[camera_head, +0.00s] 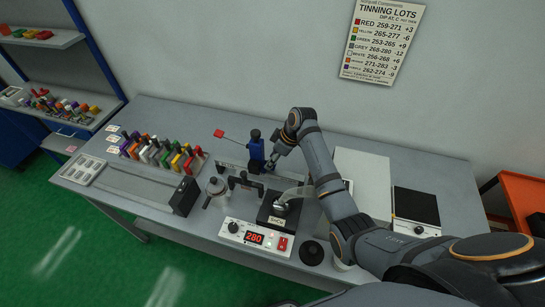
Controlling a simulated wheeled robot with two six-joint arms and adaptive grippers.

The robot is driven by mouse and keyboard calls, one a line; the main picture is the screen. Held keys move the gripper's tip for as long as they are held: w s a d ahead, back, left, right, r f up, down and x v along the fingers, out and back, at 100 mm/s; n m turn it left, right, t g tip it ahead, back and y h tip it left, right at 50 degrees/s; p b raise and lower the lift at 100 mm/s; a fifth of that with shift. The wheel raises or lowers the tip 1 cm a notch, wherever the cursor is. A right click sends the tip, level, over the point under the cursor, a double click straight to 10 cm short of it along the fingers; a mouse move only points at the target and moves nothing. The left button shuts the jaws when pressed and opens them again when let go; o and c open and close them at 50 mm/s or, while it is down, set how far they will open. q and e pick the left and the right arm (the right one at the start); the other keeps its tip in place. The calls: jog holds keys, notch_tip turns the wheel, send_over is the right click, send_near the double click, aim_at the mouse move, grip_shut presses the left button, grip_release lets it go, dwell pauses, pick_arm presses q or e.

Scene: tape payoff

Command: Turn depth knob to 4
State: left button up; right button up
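No label reading depth can be made out, so I cannot tell which knob is the depth knob. A blue upright device (256,151) with a black top stands at the back middle of the bench, and a thin rod with a red tag (219,133) reaches left from it. My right gripper (271,163) is at the right side of this device, pointing down and left. Its fingers are small and partly hidden, so touching and opening are unclear. A white control box (270,250) at the front shows 280 in red and has a dark knob (233,227). My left gripper is not in view.
A black pot unit (278,212) stands behind the control box. A black-topped plate (417,206) with a front knob is at the right. Coloured pieces (165,154) stand in a row at the left. A wall chart (381,40) lists tinning lots.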

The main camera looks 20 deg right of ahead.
jog(key=shift+w+a+f, duration=0.1)
jog(key=shift+a+f, duration=0.15)
jog(key=shift+d, duration=0.15)
jog(key=c, duration=0.3)
grip_shut()
jog(key=shift+w+n+g+y, duration=0.1)
jog(key=shift+n+g+y, duration=0.35)
jog(key=shift+n, duration=1.15)
jog(key=shift+r, duration=0.1)
jog(key=shift+o, duration=1.5)
grip_release()
jog(key=v, duration=1.2)
jog(key=shift+w, duration=0.2)
